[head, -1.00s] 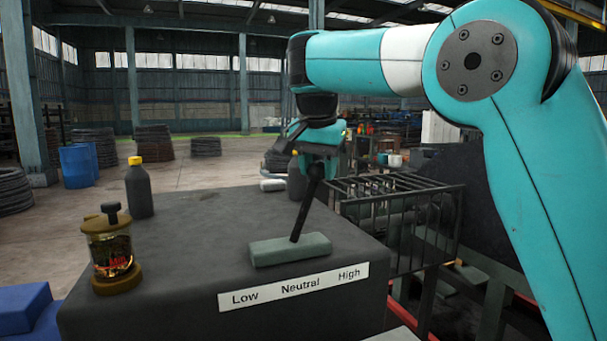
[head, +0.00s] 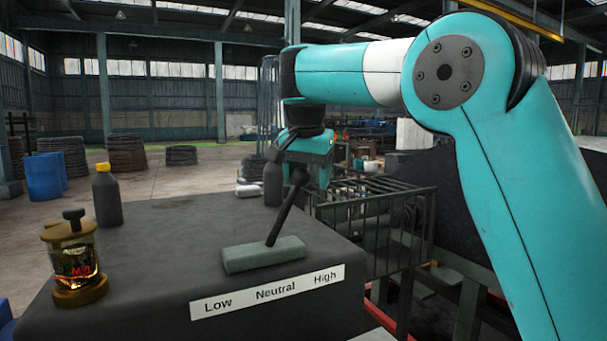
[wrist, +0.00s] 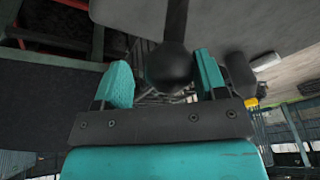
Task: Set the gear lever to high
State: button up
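The gear lever (head: 284,218) is a black rod with a round knob, rising from a grey-green base block (head: 262,255) on a dark housing. It leans to the right, toward the High end of the Low/Neutral/High label (head: 268,291). My gripper (head: 303,170) is at the top of the lever, pointing down. In the wrist view the knob (wrist: 170,66) lies between my two teal fingers, nearer the right one. A gap shows at the left finger; contact at the right one is unclear. The fingers are apart.
On the housing (head: 150,270) stand a brass-and-glass oil cup (head: 74,262) and a dark bottle with a yellow cap (head: 107,196) at left. Another dark bottle (head: 273,184) stands behind the lever. A metal railing (head: 375,225) is at right.

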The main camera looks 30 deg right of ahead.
jog(key=shift+a+r, duration=0.1)
jog(key=shift+a, duration=0.2)
jog(key=shift+r, duration=0.2)
jog(key=p+v, duration=1.2)
jog(key=v, duration=0.5)
jog(key=shift+p, duration=0.4)
jog(key=shift+s+f, duration=0.1)
jog(key=shift+s, duration=0.05)
jog(key=s+a+f+n+y+b, duration=0.15)
jog(key=s+f+n+b, duration=0.3)
jog(key=f, duration=0.55)
jog(key=s+a+f+n+b, duration=0.2)
jog(key=s+f+n+b, duration=0.3)
jog(key=f, duration=0.4)
jog(key=s+a+f+n+g+y+b, duration=0.1)
jog(key=s+a+f+n+y, duration=0.1)
jog(key=s+f, duration=0.4)
jog(key=s+a+f+n+g+y+b, duration=0.1)
jog(key=s+a+f+n, duration=0.4)
jog(key=s, duration=0.7)
jog(key=shift+s+f+g+y+b, duration=0.35)
jog(key=shift+f+g+y, duration=0.15)
jog(key=shift+f+y, duration=0.25)
